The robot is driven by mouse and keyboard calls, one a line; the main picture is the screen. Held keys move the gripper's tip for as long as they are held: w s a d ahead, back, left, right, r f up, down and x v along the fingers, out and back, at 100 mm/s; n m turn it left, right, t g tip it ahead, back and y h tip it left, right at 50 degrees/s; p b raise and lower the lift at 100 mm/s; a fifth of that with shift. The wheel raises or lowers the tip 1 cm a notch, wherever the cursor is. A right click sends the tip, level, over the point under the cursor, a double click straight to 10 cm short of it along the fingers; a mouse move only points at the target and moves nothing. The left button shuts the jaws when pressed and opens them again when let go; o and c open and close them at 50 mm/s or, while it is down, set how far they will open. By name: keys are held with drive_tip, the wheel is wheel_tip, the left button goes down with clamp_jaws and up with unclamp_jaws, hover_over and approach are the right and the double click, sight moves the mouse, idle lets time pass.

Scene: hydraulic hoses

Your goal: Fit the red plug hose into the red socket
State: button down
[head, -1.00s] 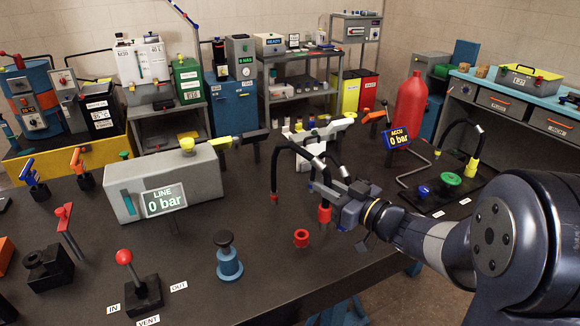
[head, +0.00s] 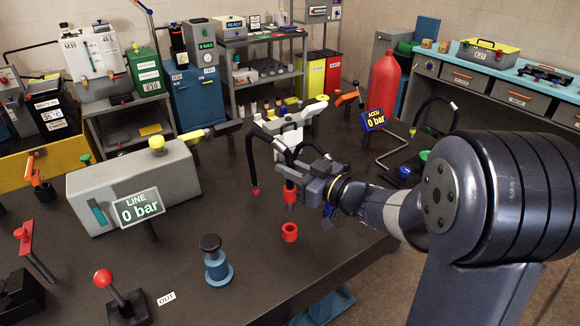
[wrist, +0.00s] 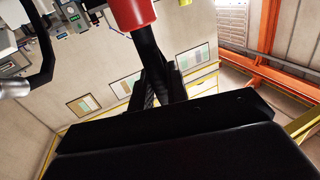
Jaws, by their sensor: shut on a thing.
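The red plug (head: 290,190) hangs upright at the end of a black hose. My gripper (head: 300,176) is shut on the plug hose from the right side. In the wrist view, the red plug (wrist: 132,12) shows at the top edge, just beyond the dark fingers (wrist: 158,78). The red socket (head: 290,232) is a short red ring standing on the dark table. In the head view the plug appears right above the socket, with a gap between them. I cannot tell how well they line up in depth. The socket is not seen in the wrist view.
A white manifold (head: 288,140) stands behind. The ACCU display (head: 374,120) stands behind right.

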sight(293, 189)
drive_tip(key=shift+f+b, duration=2)
drive_tip(key=shift+f, duration=0.75)
drive_tip(key=shift+f+b, duration=1.5)
drive_tip(key=shift+f, duration=0.75)
drive_tip(key=c, duration=1.3)
unclamp_jaws()
drive_tip(key=v, duration=1)
drive_tip(key=shift+s+d, duration=0.3)
